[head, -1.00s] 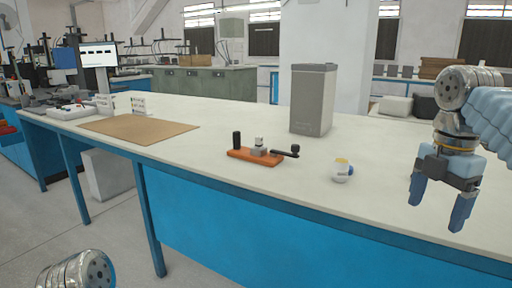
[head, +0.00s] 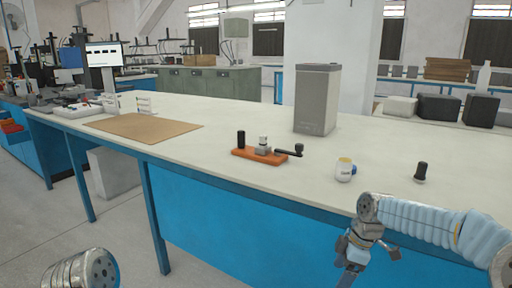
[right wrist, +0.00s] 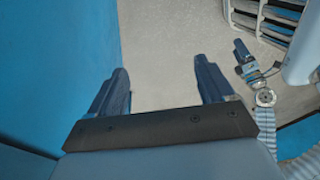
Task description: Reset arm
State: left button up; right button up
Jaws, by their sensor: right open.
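My right gripper (head: 350,268) hangs in front of the table's front edge at the lower right of the head view, below the tabletop. In the right wrist view its two blue fingers (right wrist: 158,82) are spread apart with only grey floor between them. What looks like my left gripper (right wrist: 243,58) is small at the upper right of that view; its jaw gap is too small to tell. In the head view only a metal joint of my left arm shows at the bottom left.
The white tabletop (head: 230,118) carries an orange fixture (head: 260,155) with black posts, a small white-and-yellow object (head: 344,170), a black knob-like piece (head: 421,171), a grey bin (head: 317,99) and a brown mat (head: 143,128). The table's blue side panel (head: 230,215) is near my right arm.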

jog(key=s+a+f+m+y, duration=0.1)
jog(key=s+a+f+m, duration=0.25)
jog(key=f, duration=0.45)
jog(key=s+a+f+m, duration=0.2)
jog(key=a+f, duration=0.2)
jog(key=f, duration=0.3)
jog(key=s+a+f+m+y, duration=0.1)
jog(key=s+a+f+m, duration=0.2)
jog(key=f, duration=0.5)
jog(key=s+a+f+m, duration=0.1)
jog(key=s+f+m, duration=0.7)
jog(key=s, duration=0.6)
jog(key=shift+s+a+f+h, duration=0.15)
jog(key=shift+s+f+h, duration=0.1)
jog(key=shift+f+h, duration=0.1)
